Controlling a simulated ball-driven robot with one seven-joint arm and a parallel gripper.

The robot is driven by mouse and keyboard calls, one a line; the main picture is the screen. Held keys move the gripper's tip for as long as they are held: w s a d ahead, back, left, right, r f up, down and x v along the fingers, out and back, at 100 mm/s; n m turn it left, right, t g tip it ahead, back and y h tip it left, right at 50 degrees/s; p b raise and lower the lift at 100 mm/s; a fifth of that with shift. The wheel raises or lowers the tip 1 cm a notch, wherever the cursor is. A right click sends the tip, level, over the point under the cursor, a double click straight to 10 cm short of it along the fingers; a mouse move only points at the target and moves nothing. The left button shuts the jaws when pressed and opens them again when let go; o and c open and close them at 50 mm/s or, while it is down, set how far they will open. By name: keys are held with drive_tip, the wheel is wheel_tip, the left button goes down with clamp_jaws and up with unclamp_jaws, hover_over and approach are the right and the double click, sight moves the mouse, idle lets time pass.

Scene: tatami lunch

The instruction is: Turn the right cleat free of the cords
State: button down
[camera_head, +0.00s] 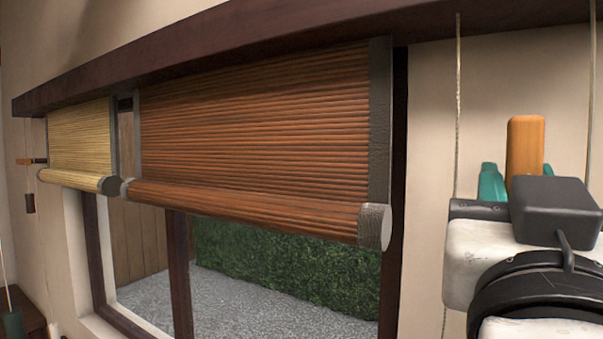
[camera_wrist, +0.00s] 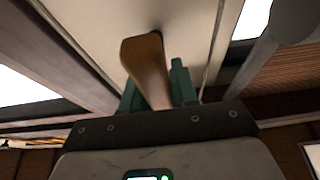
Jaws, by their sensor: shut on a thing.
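The right cleat (camera_head: 525,140) is an orange-brown wooden piece on the wall right of the window, standing roughly upright in the head view. My gripper (camera_head: 517,184) has its green fingers on both sides of it and is shut on it. The wrist view also shows the cleat (camera_wrist: 147,62) between the fingers. One cord (camera_head: 458,100) hangs left of the cleat and another cord (camera_head: 590,95) hangs to its right, both apart from its visible end. The lower part of the cleat is hidden by my gripper and wrist.
A reddish-brown blind (camera_head: 250,120) with a rolled lower edge hangs left of my arm, under a dark wooden beam (camera_head: 260,35). Bare wall (camera_head: 428,150) lies between window and cord.

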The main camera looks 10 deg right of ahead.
drive_tip(key=shift+f, duration=0.1)
idle(0.3)
drive_tip(key=c, duration=1)
unclamp_jaws()
drive_tip(key=shift+o, duration=0.2)
